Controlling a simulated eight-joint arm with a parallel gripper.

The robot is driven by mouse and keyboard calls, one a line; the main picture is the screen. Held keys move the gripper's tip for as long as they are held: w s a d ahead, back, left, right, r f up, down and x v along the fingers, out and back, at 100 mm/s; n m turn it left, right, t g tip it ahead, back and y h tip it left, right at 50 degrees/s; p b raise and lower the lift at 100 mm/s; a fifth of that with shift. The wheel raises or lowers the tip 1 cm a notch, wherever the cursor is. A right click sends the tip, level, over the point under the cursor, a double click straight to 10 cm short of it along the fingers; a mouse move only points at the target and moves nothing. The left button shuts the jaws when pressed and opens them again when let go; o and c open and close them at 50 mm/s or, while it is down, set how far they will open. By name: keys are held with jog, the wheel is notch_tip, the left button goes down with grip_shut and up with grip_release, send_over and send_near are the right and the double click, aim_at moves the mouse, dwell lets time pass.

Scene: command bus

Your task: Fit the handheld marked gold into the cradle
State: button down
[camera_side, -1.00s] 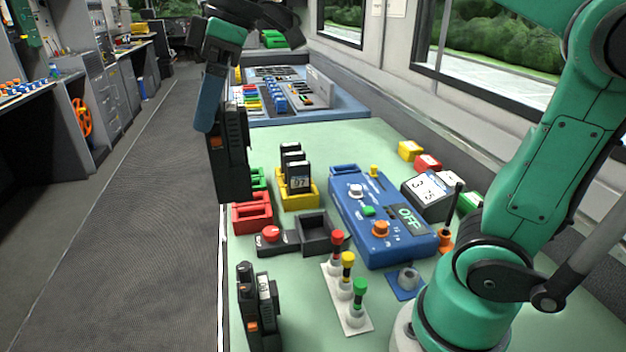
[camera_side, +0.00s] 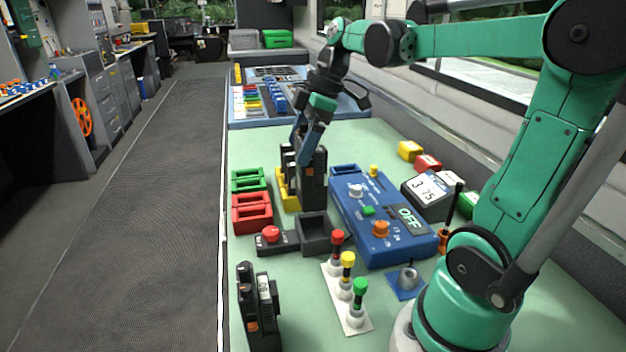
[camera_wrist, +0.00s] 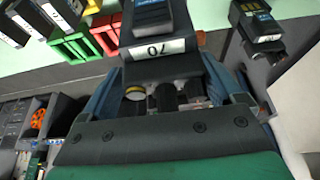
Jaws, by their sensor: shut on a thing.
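My gripper (camera_side: 309,148) is shut on a black handheld (camera_side: 314,182) with an orange side button and holds it upright. In the wrist view the held handheld (camera_wrist: 160,72) has a white number label and a gold round mark beside its dark top knobs. A dark grey open-topped box (camera_side: 316,236), apparently the cradle, sits on the green table, joined to a base with a red button (camera_side: 270,234). In the side view the handheld's lower end appears just above the box's back edge. Its height and any contact are unclear. The box looks empty.
Other handhelds stand in a yellow rack (camera_side: 290,203), partly hidden behind the held one, and at the front left (camera_side: 260,305). Red (camera_side: 252,213) and green (camera_side: 249,180) holders lie left. A blue control panel (camera_side: 385,225) stands right; coloured-knob levers (camera_side: 347,295) stand in front.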

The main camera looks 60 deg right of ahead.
jog(key=shift+s+d+f, duration=0.1)
jog(key=shift+d+f, duration=0.05)
jog(key=shift+f, duration=0.7)
jog(key=shift+s+d+f, duration=0.1)
jog(key=shift+f, duration=0.7)
jog(key=shift+s+d+f, duration=0.1)
jog(key=shift+d+f, duration=0.05)
jog(key=shift+f, duration=2.8)
grip_release()
jog(key=shift+r, duration=3.55)
